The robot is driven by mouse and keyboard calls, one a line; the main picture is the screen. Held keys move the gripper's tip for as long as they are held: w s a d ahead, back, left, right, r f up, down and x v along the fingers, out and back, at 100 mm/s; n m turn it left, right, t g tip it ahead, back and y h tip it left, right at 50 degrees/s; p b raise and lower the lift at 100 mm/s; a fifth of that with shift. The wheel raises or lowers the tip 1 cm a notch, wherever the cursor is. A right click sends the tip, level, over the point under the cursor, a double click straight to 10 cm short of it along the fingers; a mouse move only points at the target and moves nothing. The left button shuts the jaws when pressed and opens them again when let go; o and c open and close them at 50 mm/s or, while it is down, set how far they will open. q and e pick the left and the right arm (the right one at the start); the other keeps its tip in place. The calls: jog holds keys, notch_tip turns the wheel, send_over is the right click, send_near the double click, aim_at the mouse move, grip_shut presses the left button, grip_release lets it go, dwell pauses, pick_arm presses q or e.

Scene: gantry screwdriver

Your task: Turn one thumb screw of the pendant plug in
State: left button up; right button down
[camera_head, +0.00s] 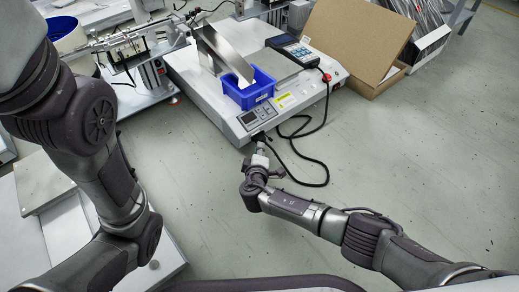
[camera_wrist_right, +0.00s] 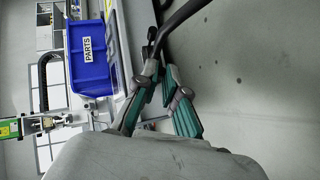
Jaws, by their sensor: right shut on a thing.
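The pendant plug (camera_head: 259,137) is a small dark piece on the front face of the white control box (camera_head: 225,125), near its bottom corner. A black cable (camera_head: 305,183) loops from it over the floor and up to the hand-held pendant (camera_head: 292,50) on the box. My right gripper (camera_head: 260,149) is at the plug, its fingers pointing at the box face. In the right wrist view its teal-padded fingers (camera_wrist_right: 161,77) close in at the plug, beside the thick black cable (camera_wrist_right: 183,15). The gripped thumb screw is too small and covered to make out. My left gripper is out of view.
A blue parts bin (camera_head: 248,90) sits on the box, with a slanted metal chute (camera_head: 222,55) above it. A small panel with a display (camera_head: 250,117) is near the plug. An open cardboard box (camera_head: 345,45) stands at the back right. The floor at right is clear.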

jog(key=shift+d+r+m+g+y+p, duration=0.1)
jog(key=shift+r+m+g+y+p, duration=0.3)
jog(key=shift+p, duration=0.3)
jog(key=shift+f+m+g+y+p, duration=0.2)
jog(key=shift+m+g+y+p, duration=0.1)
jog(key=shift+m+g+p, duration=0.3)
jog(key=shift+w, duration=0.1)
jog(key=c, duration=1.2)
grip_release()
jog(key=shift+c, duration=0.2)
jog(key=shift+v, duration=3.8)
jog(key=shift+f, duration=0.1)
